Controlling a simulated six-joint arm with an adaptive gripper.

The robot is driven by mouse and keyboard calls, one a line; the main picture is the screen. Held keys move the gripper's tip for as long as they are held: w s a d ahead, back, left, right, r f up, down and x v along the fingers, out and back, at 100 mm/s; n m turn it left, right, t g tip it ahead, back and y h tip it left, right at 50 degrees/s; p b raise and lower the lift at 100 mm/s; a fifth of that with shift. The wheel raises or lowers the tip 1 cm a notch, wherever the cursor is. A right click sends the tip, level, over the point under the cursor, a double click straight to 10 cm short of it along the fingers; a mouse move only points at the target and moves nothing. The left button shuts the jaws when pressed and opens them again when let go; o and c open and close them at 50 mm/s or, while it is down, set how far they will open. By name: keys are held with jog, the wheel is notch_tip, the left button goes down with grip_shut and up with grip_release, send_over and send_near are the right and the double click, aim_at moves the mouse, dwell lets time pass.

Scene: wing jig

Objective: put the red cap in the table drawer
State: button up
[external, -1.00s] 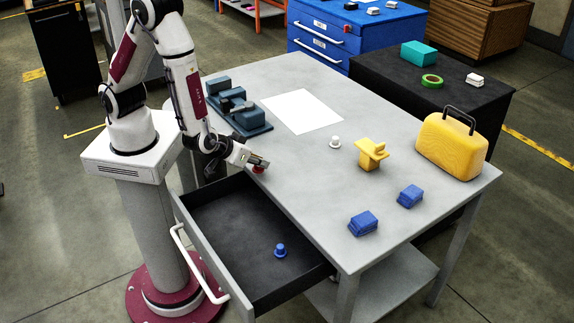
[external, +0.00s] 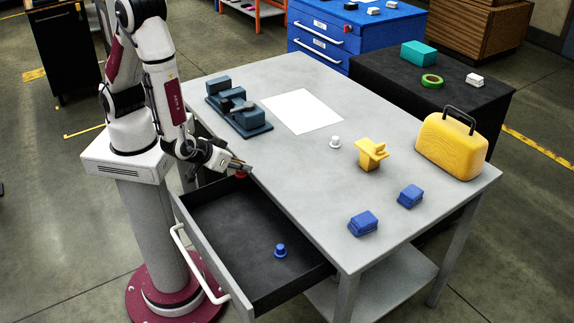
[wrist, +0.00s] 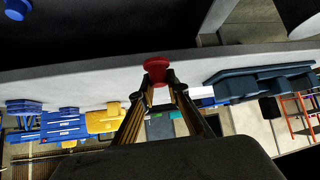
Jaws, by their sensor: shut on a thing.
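The red cap (external: 241,175) is between the fingertips of my gripper (external: 240,167), at the table's edge by the back of the drawer. In the wrist view my gripper (wrist: 158,85) is shut on the red cap (wrist: 156,69), whose round face shows. The table drawer (external: 230,240) is pulled open and has a dark floor. A blue cap (external: 280,250) stands inside it, towards its right end; it also shows in the wrist view (wrist: 18,8). How high the red cap is above the drawer floor is hard to tell.
The grey table (external: 300,185) carries a dark blue jig (external: 238,108), a white sheet (external: 302,111), a white cap (external: 335,142), a yellow part (external: 371,154), two blue blocks (external: 363,223) and a yellow case (external: 453,145). The drawer's left part is clear.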

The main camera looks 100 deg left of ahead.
jog(key=shift+f, duration=6.85)
jog(key=shift+w, duration=0.1)
jog(key=w, duration=0.1)
jog(key=w+d, duration=0.1)
jog(key=w, duration=0.1)
jog(key=shift+w, duration=0.1)
jog(key=shift+w+f, duration=0.15)
jog(key=shift+w, duration=0.15)
jog(key=shift+f, duration=0.45)
jog(key=shift+f, duration=0.15)
jog(key=o, duration=0.9)
jog(key=shift+c, duration=0.2)
